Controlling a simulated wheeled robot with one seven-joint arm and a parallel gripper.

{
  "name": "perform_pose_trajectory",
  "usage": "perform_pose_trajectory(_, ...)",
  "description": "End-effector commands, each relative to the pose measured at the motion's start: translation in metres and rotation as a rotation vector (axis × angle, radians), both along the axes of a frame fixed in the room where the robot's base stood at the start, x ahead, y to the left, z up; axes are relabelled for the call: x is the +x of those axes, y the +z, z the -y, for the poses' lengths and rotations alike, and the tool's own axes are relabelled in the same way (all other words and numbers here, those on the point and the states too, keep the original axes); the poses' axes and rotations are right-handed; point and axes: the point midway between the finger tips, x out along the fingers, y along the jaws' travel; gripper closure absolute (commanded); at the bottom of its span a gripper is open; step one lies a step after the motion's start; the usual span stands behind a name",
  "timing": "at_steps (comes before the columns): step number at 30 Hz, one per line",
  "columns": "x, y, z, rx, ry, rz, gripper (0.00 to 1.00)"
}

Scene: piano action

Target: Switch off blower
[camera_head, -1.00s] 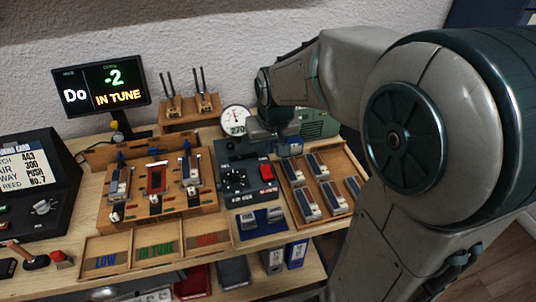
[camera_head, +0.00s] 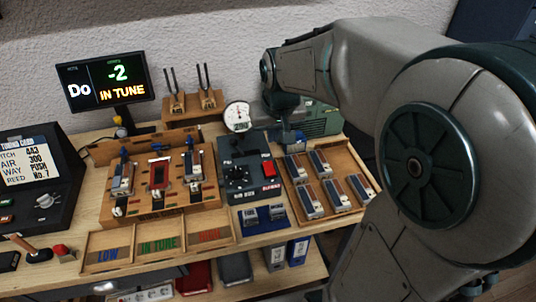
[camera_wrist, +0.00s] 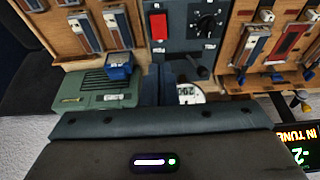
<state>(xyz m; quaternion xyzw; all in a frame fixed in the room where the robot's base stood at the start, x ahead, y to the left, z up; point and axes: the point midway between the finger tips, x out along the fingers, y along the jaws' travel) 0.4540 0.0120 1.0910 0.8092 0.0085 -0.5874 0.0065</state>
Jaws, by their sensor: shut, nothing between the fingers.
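The dark control box (camera_head: 240,178) stands mid-bench with a black knob and a red rocker switch (camera_head: 268,168) labelled as the blower's. In the wrist view the red switch (camera_wrist: 158,27) shows near the top; I cannot tell which way it is tipped. The green vented blower housing (camera_head: 322,120) stands behind, and in the wrist view (camera_wrist: 98,95) it lies left of my fingers. My gripper (camera_wrist: 166,78) is shut and empty, behind and apart from the switch. In the head view its fingertips are partly hidden.
A round gauge (camera_head: 237,117) stands behind the control box. A wooden tray (camera_head: 345,205) of several reed blocks lies to the right. A blue block (camera_wrist: 118,66) sits by the housing. The reed rack (camera_head: 160,200) and the lit display (camera_head: 105,82) reading "IN TUNE" are left.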

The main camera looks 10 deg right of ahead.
Motion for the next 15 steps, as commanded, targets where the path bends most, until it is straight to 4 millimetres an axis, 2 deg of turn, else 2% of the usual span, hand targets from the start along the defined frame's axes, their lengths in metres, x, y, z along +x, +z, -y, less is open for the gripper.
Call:
perform_pose_trajectory(6, 0.0049, 0.001, 0.0106, 0.001, -0.02, 0.018, 1.0)
perform_pose_trajectory(15, 0.0065, 0.0015, 0.0133, 0.001, -0.023, 0.024, 1.0)
